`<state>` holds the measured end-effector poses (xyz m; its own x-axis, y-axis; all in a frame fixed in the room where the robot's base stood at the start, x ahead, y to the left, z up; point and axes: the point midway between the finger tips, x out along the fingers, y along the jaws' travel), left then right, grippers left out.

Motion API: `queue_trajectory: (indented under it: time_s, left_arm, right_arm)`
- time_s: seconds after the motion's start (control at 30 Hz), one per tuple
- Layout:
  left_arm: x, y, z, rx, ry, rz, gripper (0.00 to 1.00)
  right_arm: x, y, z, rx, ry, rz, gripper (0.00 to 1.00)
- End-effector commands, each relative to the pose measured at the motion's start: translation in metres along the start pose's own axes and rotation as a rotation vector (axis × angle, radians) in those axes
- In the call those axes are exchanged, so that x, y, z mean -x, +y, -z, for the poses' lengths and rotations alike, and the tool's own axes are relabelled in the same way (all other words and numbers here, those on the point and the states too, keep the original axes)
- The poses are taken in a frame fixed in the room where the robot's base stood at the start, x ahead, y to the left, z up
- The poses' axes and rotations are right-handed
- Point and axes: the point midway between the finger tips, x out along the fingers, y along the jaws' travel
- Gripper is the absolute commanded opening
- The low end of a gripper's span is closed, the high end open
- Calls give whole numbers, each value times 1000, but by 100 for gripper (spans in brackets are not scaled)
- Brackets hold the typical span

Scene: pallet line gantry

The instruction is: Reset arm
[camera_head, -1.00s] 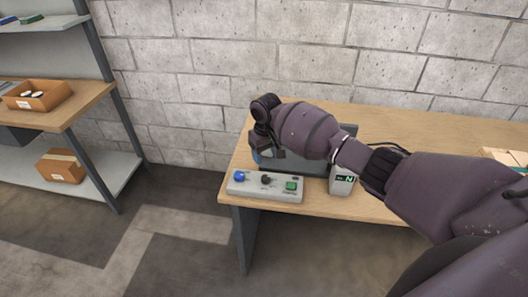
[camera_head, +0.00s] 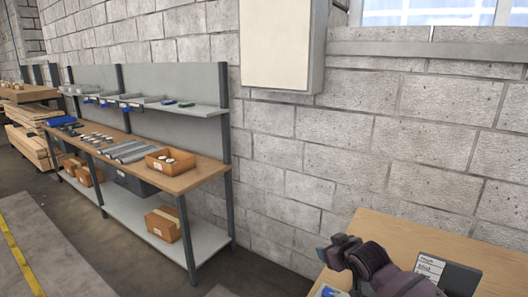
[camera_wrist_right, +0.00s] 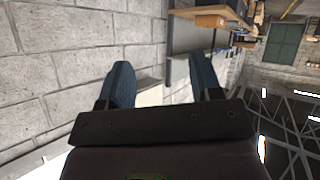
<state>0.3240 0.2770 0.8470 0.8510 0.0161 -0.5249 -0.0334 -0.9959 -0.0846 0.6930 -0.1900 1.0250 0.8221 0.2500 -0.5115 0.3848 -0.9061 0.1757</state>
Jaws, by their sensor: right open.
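My right arm reaches in at the bottom right of the head view, over the near wooden table (camera_head: 462,256). Its gripper (camera_head: 328,254) is near that table's left edge, seen partly from behind. In the right wrist view the two dark blue fingers of my right gripper (camera_wrist_right: 166,84) stand wide apart with nothing between them. A small sign with writing (camera_head: 440,275) stands on the table beside the arm. The control box is mostly hidden at the bottom edge. My left gripper is not in view.
A grey workbench (camera_head: 200,176) with a wooden top stands along the wall at the left. It holds an orange bin (camera_head: 171,161), and a cardboard box (camera_head: 163,224) lies on its lower shelf. A pale wall cabinet (camera_head: 275,45) hangs above. Floor between is clear.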

Motion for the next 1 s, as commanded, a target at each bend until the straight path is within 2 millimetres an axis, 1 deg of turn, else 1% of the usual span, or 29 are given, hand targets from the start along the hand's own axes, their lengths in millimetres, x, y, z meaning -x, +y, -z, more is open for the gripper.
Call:
queue_trajectory:
  time_s: [0.03,0.2,0.37,0.47,0.67,0.77,0.8,0.87,0.9,1.0]
  left_arm:
    - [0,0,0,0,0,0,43]
    - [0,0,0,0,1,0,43]
    - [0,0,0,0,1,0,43]
    - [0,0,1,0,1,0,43]
    - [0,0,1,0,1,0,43]
    - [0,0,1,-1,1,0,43]
    - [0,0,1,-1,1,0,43]
    - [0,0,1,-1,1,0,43]
    - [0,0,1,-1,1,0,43]
    - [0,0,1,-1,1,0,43]
  right_arm:
    - [8,-9,-11,-3,48,-2,59]
    - [39,-26,-42,-6,186,-39,59]
    - [73,-36,-79,-26,258,-89,59]
    - [95,-41,-106,-46,275,-125,59]
    - [141,-50,-171,-104,237,-195,59]
    - [164,-56,-209,-143,180,-225,59]
    - [174,-59,-224,-160,153,-235,59]
    - [187,-65,-248,-189,112,-246,59]
    - [195,-69,-264,-206,83,-252,59]
    - [213,-80,-298,-240,17,-262,59]
